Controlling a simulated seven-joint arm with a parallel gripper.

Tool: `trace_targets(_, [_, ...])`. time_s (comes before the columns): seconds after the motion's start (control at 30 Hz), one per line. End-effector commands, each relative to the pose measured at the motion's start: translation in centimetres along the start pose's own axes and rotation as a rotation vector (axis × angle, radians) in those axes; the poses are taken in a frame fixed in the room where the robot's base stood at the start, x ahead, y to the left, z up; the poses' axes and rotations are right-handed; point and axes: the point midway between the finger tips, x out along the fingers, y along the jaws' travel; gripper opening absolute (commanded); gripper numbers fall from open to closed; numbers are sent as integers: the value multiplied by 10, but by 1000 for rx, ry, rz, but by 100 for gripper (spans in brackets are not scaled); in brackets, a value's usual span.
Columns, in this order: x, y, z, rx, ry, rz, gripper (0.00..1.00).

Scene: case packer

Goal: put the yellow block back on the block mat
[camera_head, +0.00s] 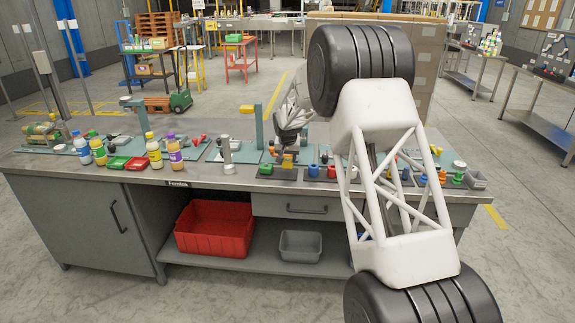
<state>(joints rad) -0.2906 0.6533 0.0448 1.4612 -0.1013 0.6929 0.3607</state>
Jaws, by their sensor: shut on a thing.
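My gripper (287,153) is small in the picture, pointing down over the middle of the workbench. It is shut on the yellow block (288,163), which shows just under the fingers. The block is low, close to the dark block mat (277,176); I cannot tell whether it touches the mat. A green block (265,170) lies on the mat to the left of the yellow one. The fingertips are too small to make out well, and they hide part of the block.
Bottles (175,153) and a red tray (137,163) stand to the left. A yellow-topped post (247,109) rises behind left. My arm hides part of the bench's right side.

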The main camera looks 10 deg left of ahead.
Motion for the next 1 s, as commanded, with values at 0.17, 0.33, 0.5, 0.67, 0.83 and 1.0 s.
trace_targets(0.17, [2,-1,-4,0,0,0,17])
trace_targets(0.33, [2,-1,-4,0,0,0,17])
trace_targets(0.5, [4,-1,-3,0,-1,0,17])
trace_targets(0.67, [17,-1,2,0,-2,0,17])
trace_targets(0.83, [33,0,6,0,-1,0,17])
trace_targets(1.0, [35,0,7,0,1,-1,17])
